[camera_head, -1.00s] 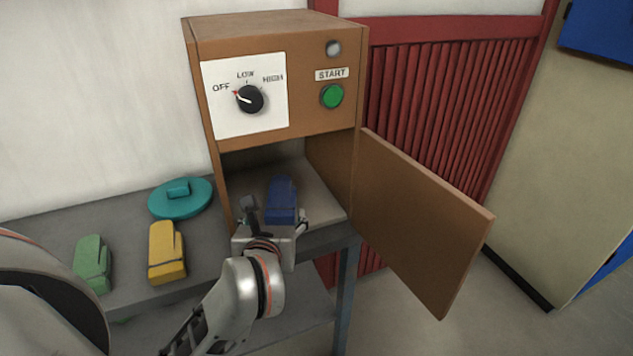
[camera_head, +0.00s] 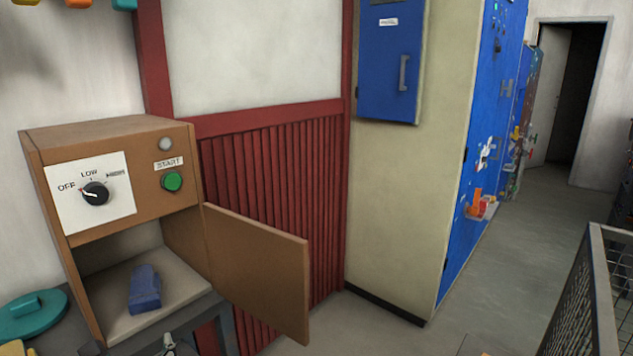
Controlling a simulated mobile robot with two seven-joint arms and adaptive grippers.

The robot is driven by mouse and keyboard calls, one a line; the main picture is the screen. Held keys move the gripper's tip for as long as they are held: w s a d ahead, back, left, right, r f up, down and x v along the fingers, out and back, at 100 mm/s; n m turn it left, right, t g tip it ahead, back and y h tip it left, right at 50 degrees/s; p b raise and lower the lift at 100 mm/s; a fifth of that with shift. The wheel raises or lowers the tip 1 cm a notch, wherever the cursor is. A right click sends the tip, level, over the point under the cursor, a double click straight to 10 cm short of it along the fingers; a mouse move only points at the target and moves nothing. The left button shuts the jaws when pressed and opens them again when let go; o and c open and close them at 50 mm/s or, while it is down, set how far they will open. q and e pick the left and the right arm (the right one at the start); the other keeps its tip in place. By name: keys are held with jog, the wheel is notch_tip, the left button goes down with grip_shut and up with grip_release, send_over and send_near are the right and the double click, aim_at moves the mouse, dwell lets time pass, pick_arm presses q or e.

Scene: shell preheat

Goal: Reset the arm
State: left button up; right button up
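The wooden oven box (camera_head: 190,225) stands at the left with its door (camera_head: 262,275) swung open to the right. My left gripper (camera_head: 130,347) shows only at the bottom edge, in front of and below the compartment. Two finger parts show apart with nothing seen between them; most of the hand is cut off. The blue piece is clear of it. My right gripper is out of view.
A teal lid (camera_head: 32,315) and part of a yellow piece (camera_head: 12,348) lie at the lower left. A blue wall box (camera_head: 392,65) hangs on the beige wall. A metal mesh cage (camera_head: 590,300) stands at the right. Open floor lies between.

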pick_arm(q)
jog(key=s+a+r+m+t+y, duration=0.2)
jog(key=a+r+m+t+y, duration=0.25)
jog(key=r+m+y, duration=0.2)
jog(key=d+f+m+t+h, duration=0.25)
jog(key=d+m+h, duration=0.35)
jog(key=m, duration=0.4)
jog(key=d+f+m+t+h, duration=0.2)
jog(key=d+m+t+h, duration=0.3)
jog(key=m, duration=0.5)
jog(key=s+d+f+m+g+h, duration=0.2)
jog(key=d+f+m+g+h, duration=0.15)
jog(key=f+m, duration=0.3)
jog(key=s+d+f+m+g+h, duration=0.1)
jog(key=d+f+m+g+h, duration=0.2)
jog(key=d+f+m, duration=0.35)
jog(key=s+a+f+m+g+y, duration=0.1)
jog(key=s+f, duration=0.4)
jog(key=f, duration=0.5)
jog(key=s+a+f+m+g+y, duration=0.1)
jog(key=s+a+f+m+g, duration=0.2)
jog(key=f, duration=0.8)
jog(key=s+m+g, duration=0.2)
jog(key=g, duration=0.1)
jog(key=shift+a+f, duration=0.15)
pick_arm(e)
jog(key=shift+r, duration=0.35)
